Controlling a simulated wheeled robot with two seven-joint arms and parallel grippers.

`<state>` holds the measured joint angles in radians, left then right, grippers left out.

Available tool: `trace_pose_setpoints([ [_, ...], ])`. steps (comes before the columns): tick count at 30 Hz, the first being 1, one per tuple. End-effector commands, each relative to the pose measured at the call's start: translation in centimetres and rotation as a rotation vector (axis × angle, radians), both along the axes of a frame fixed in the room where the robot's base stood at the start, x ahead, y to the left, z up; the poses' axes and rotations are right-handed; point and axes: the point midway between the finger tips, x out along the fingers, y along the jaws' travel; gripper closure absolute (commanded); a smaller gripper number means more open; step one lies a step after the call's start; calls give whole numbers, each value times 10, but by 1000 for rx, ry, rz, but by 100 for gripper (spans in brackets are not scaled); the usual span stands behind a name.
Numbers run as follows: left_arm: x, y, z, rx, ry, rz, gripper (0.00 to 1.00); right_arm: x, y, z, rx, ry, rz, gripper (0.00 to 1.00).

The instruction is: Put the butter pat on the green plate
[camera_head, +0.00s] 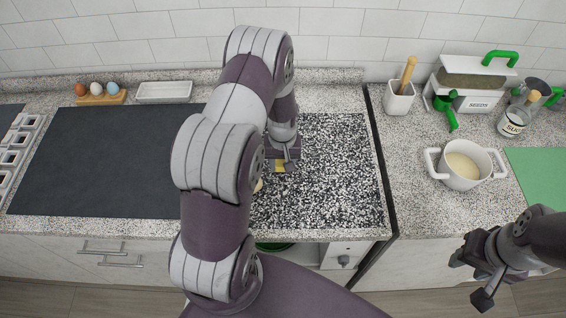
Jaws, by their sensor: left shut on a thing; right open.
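The yellow butter pat (279,167) is between the fingers of my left gripper (283,158), over the black-and-white speckled counter section; its height above the surface is hard to tell. My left gripper is shut on it. My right gripper (475,275) is open and empty at the lower right, in front of the counter. A dark green round edge (273,246) shows below the counter front, mostly hidden by my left arm; it may be the green plate, but I cannot tell.
A small pale object (258,186) is half hidden behind my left arm. A white pot (462,165) and a green board (543,178) are to the right. A dark mat (95,165) lies clear at left. A utensil holder (398,99) stands behind.

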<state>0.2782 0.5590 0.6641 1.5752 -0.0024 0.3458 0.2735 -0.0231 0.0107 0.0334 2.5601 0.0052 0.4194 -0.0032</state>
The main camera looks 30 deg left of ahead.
Motion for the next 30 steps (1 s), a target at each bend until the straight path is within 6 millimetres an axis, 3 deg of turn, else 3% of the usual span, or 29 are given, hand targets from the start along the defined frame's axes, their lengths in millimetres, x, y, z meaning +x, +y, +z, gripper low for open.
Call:
trace_pose_setpoints([
  [4, 0, 0, -18, 0, 0, 0, 83, 0, 0, 9, 0, 0, 0, 57],
  [14, 1, -1, -24, 1, -1, 0, 83, 0, 0, 4, 0, 0, 0, 57],
  [15, 1, -1, -22, 1, -2, 0, 42, 0, 0, 5, 0, 0, 0, 57],
  [16, 1, -1, -22, 1, -2, 0, 32, 0, 0, 5, 0, 0, 0, 57],
  [25, 1, -1, -20, 1, -2, 0, 29, 0, 0, 7, 0, 0, 0, 57],
  [30, 2, 0, -4, 2, -7, 0, 29, 0, 0, 0, 0, 0, 0, 57],
])
